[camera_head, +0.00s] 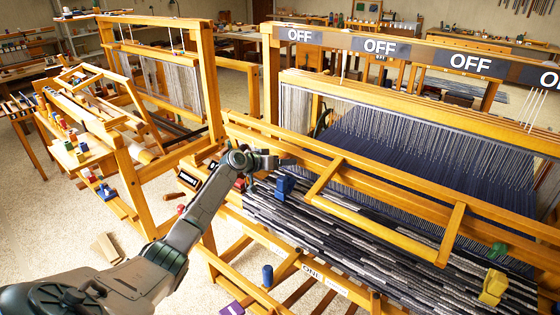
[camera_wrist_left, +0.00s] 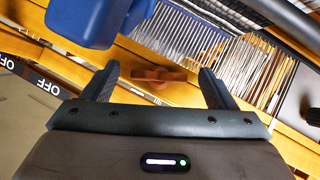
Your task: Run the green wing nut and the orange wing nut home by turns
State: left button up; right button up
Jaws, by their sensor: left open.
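My left gripper (camera_head: 284,161) reaches in from the left in the head view, at the left end of the near loom's front beam. In the left wrist view its two fingers (camera_wrist_left: 158,88) are open and apart. An orange-brown wing nut (camera_wrist_left: 158,75) shows between the fingertips in that view, against the yellow wooden beam (camera_wrist_left: 135,58). The fingers do not visibly touch it. My right gripper is not in view.
A blue object (camera_head: 285,186) sits on the striped cloth (camera_head: 340,235) just below my gripper; a blue object (camera_wrist_left: 85,20) looms close at the wrist view's upper left. A green piece (camera_head: 497,249) and yellow block (camera_head: 493,286) lie at right. A second loom (camera_head: 215,90) stands left.

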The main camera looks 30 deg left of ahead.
pick_arm(q)
jog(key=shift+c, duration=0.2)
jog(key=c, duration=1)
jog(key=shift+o, duration=0.2)
jog(key=shift+d+m+y, duration=0.15)
jog(key=shift+m+y, duration=0.15)
jog(key=shift+y, duration=0.3)
jog(key=shift+m+y+p, duration=0.35)
jog(key=shift+m+y, duration=0.25)
jog(key=shift+y, duration=0.3)
jog(key=o, duration=1)
